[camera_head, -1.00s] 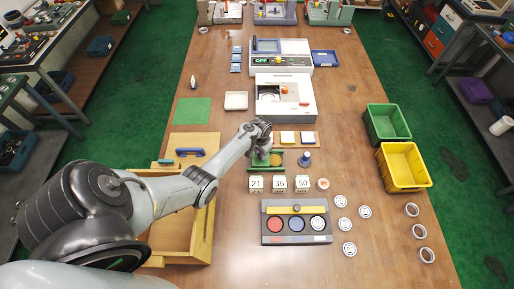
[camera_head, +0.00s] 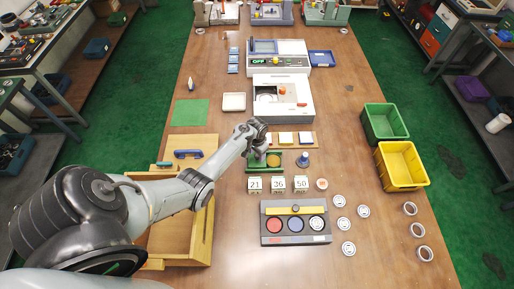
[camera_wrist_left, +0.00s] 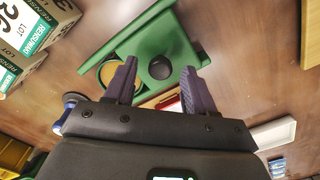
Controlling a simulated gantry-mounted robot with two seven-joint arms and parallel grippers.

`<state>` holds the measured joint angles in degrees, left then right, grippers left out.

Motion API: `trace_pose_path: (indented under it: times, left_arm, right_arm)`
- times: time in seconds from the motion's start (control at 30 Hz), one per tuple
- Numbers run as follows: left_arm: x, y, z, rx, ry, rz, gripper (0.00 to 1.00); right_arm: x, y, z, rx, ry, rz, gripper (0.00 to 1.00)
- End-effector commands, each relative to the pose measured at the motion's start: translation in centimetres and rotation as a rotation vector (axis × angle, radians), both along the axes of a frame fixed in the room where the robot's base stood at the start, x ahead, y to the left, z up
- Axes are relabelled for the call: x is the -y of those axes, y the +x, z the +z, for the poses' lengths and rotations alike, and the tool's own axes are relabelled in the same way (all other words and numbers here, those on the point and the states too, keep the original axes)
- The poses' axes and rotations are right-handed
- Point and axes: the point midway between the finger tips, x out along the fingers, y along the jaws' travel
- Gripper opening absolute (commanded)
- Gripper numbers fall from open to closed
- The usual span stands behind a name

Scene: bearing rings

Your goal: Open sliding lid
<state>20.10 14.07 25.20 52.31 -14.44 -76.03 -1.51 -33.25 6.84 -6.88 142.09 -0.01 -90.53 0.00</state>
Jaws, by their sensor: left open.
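A small green box (camera_head: 267,169) stands on the table in the head view, partly behind my left gripper (camera_head: 261,152). In the left wrist view its green lid (camera_wrist_left: 190,48) carries a round black knob (camera_wrist_left: 160,67). A tan round disc (camera_wrist_left: 112,73) shows in the uncovered part of the box beside the lid. My left gripper (camera_wrist_left: 159,66) is open, its two dark fingers pointing at the lid with the knob seen between their tips. Whether the fingers reach down around the knob is hard to tell. My right gripper is not in view.
Several number blocks (camera_head: 277,184) stand close in front of the green box. A blue knobbed piece (camera_head: 303,160) is to its right. A wooden box (camera_head: 207,232) lies to the left, under my arm. A white machine (camera_head: 284,98) stands behind. Bare table lies right of the blue piece.

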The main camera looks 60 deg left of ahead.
Motion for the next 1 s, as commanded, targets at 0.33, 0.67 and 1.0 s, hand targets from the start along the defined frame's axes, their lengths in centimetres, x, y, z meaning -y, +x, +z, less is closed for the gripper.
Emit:
trace_pose_path:
  times: [0.33, 0.67, 1.0]
  left_arm:
    - [0.0, 0.1, 5.5, 0.004, 0.001, 0.000, 0.55]
    - [0.0, 0.0, 9.6, 0.002, 0.000, 0.000, 0.55]
    - [0.0, 0.0, 10.2, 0.001, 0.000, -0.001, 0.55]
  right_arm:
    - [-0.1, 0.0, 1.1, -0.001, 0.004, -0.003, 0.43]
    - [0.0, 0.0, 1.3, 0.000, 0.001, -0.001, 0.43]
    - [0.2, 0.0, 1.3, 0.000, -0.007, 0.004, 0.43]
